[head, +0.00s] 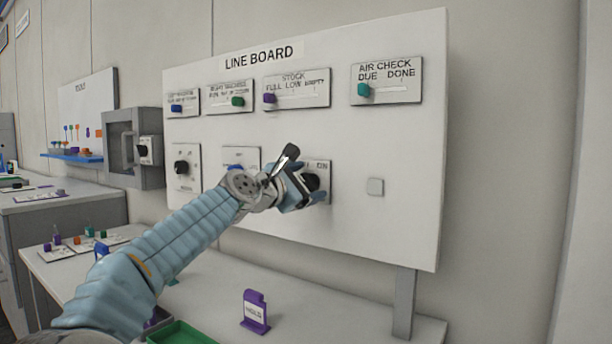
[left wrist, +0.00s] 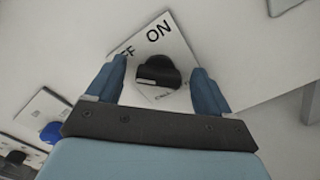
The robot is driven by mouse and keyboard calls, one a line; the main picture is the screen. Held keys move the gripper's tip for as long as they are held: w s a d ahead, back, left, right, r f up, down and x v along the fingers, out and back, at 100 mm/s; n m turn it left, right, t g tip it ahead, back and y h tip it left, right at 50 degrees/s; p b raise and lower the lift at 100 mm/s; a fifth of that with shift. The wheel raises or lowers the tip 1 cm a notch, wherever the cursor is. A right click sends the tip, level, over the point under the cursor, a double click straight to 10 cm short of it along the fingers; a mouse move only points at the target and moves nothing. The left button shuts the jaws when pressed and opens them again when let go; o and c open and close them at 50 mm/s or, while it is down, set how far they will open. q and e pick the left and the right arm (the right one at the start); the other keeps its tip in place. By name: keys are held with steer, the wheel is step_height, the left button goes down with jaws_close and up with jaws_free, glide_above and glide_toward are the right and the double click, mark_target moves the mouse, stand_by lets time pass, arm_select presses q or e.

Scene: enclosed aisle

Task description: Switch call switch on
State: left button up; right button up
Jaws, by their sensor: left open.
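The call switch is a black rotary knob on a white plate on the line board. Its plate (head: 319,168) is partly hidden by my left gripper in the head view. In the left wrist view the black knob (left wrist: 158,74) sits on the plate, with "ON" readable and "OFF" partly covered by a finger. Small lettering below the knob is mostly hidden. My left gripper (head: 303,190) is open at the switch, its blue fingers on either side of the knob; I cannot tell whether they touch it. Which way the knob points is unclear. My right gripper is not in view.
The line board (head: 400,200) has sliders along its top and another black knob (head: 182,167) at left. A blue knob (left wrist: 50,132) is left of the gripper. A purple holder (head: 255,312) and a green tray (head: 182,334) are on the bench below.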

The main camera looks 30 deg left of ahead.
arm_select(q)
steer(key=shift+w, duration=0.2)
steer(key=shift+c, duration=0.2)
steer(key=c, duration=1)
